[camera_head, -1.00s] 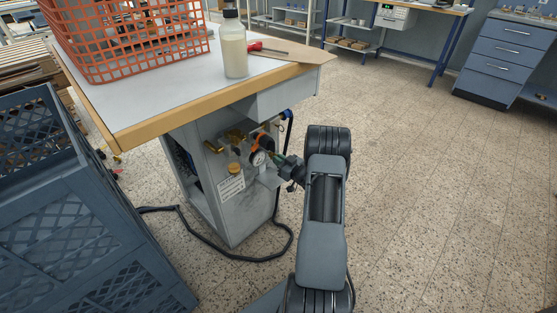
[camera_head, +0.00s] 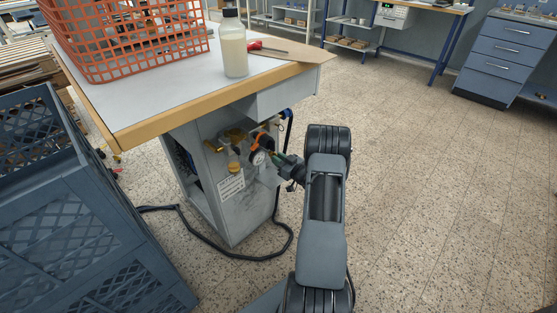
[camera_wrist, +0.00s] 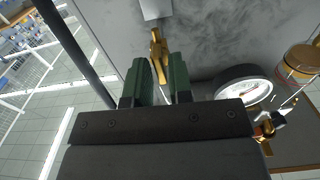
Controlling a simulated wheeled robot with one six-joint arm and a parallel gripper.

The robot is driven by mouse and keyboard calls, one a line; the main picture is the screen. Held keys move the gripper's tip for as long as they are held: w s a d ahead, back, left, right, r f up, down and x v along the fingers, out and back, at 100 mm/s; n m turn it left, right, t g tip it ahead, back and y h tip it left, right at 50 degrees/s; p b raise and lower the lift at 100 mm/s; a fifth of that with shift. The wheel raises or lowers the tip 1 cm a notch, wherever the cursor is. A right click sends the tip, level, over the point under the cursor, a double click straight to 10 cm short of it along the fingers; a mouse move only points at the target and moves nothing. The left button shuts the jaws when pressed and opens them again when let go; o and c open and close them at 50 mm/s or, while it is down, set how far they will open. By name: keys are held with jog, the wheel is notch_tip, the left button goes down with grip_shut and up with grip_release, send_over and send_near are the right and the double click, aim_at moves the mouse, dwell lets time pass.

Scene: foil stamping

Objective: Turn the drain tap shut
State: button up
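Small brass fittings (camera_head: 236,134) sit on the grey cabinet side under the table, beside a round pressure gauge (camera_head: 258,157). In the wrist view a slim brass piece (camera_wrist: 156,45), which looks like the drain tap's handle, shows in the gap between the fingertips. My gripper (camera_wrist: 161,66) has two green fingers, apart, one on each side of it; I cannot tell whether they touch it. In the head view my gripper (camera_head: 277,154) is at the panel, just right of the gauge, and the tap itself is too small or hidden to make out.
The gauge (camera_wrist: 243,91) and a brass-coloured cap (camera_wrist: 302,57) are close on the wrist view's right. The tabletop (camera_head: 145,95) overhangs the panel and carries a red basket (camera_head: 130,45) and a bottle (camera_head: 234,50). A blue crate (camera_head: 60,200) stands left. The floor at right is clear.

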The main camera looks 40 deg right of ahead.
jog(key=s+d+p, duration=0.2)
jog(key=s, duration=1.1)
jog(key=shift+s+d, duration=0.2)
jog(key=shift+s, duration=0.1)
